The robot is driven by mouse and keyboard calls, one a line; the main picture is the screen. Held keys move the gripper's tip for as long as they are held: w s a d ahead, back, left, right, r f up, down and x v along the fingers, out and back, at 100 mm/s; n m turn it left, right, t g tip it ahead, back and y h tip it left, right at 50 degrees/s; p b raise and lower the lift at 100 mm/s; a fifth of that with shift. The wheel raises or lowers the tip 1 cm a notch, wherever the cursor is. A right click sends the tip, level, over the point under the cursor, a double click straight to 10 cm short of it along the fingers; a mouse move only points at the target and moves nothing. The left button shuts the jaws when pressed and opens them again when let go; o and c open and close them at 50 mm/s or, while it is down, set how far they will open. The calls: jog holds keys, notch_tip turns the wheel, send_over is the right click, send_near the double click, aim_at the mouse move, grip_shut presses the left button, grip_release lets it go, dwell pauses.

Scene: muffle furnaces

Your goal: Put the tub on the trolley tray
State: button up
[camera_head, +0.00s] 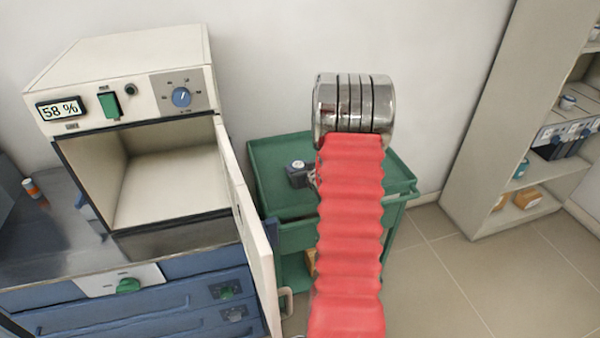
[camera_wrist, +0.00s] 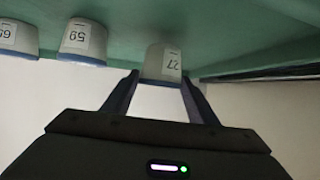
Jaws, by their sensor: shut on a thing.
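In the wrist view, which looks upside down, my gripper (camera_wrist: 160,80) is shut on a white tub (camera_wrist: 161,62). The tub has a blue-grey end and a label that seems to read 27, with one dark finger on each side. A green surface (camera_wrist: 240,50) lies against the tub's other end; I cannot tell whether they touch. In the head view, the green trolley's top tray (camera_head: 272,200) is behind my red bellows arm, which hides much of it. The arm also hides the held tub, as far as I can tell.
Two more labelled tubs, one marked 59 (camera_wrist: 84,40) and one at the edge (camera_wrist: 18,38), are to the left in the wrist view. A small dark thing (camera_head: 299,174) shows on the tray beside my arm. The furnace (camera_head: 130,85) has its door (camera_head: 250,225) open toward the trolley.

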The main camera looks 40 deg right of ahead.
jog(key=shift+f, duration=0.85)
jog(key=o, duration=1.1)
jog(key=shift+f, duration=0.1)
jog(key=shift+o, duration=0.2)
jog(key=shift+s+a+r, duration=0.1)
jog(key=shift+s+r, duration=0.15)
jog(key=shift+r, duration=0.05)
jog(key=v, duration=1.1)
jog(key=shift+s, duration=0.15)
jog(key=shift+a, duration=0.1)
